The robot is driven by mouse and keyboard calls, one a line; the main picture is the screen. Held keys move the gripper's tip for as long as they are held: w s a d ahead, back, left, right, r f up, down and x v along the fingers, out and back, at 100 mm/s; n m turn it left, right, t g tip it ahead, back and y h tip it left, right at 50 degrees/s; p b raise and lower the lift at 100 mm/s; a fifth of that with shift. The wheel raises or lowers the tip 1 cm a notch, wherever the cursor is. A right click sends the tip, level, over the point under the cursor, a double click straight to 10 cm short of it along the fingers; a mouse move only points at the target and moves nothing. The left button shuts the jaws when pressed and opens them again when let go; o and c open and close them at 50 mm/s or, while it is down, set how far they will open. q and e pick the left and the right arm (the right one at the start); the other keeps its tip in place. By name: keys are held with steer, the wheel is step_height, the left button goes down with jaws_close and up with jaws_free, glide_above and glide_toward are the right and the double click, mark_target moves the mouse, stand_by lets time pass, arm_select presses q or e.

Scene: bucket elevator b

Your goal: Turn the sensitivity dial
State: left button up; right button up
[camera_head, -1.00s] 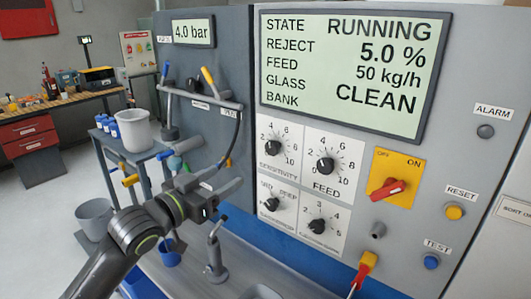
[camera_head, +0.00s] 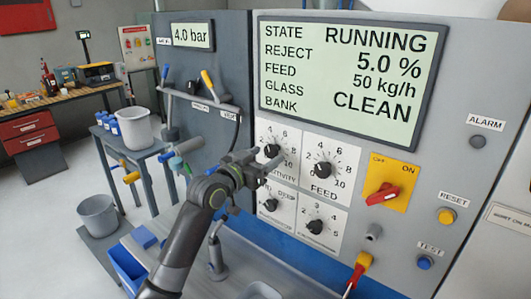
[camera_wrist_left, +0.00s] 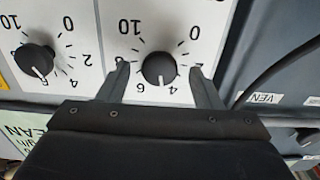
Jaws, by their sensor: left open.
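The sensitivity dial (camera_head: 271,151) is a black round knob on a white scale plate, at the left of the upper dial row. Its label is partly hidden by my gripper in the head view. My left gripper (camera_head: 266,162) is open right at this dial. In the left wrist view, which is upside down, the dial (camera_wrist_left: 159,68) lies between the two spread fingers, with a gap on each side. Its white mark points between 4 and 6. I cannot tell how far the fingertips reach around the knob. My right gripper is not in view.
The feed dial (camera_head: 323,170) sits beside it, also in the wrist view (camera_wrist_left: 35,60). Two more dials lie below, one (camera_head: 315,226) clear. A red switch (camera_head: 383,193) is to the right. The display (camera_head: 345,75) reads RUNNING. Levers (camera_head: 207,79) stand on the left panel.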

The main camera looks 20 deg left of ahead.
arm_select(q)
steer(key=shift+w+d, duration=0.15)
steer(key=shift+w, duration=0.3)
steer(key=c, duration=1)
steer(key=shift+f+m+b, duration=0.15)
steer(key=shift+m+b, duration=0.35)
steer(key=shift+b, duration=0.05)
steer(key=shift+m+b, duration=1)
steer(key=shift+b, duration=0.05)
steer(key=shift+m+b, duration=0.95)
steer(key=shift+m, duration=0.15)
steer(key=shift+m+b, duration=0.9)
steer(key=shift+m, duration=0.4)
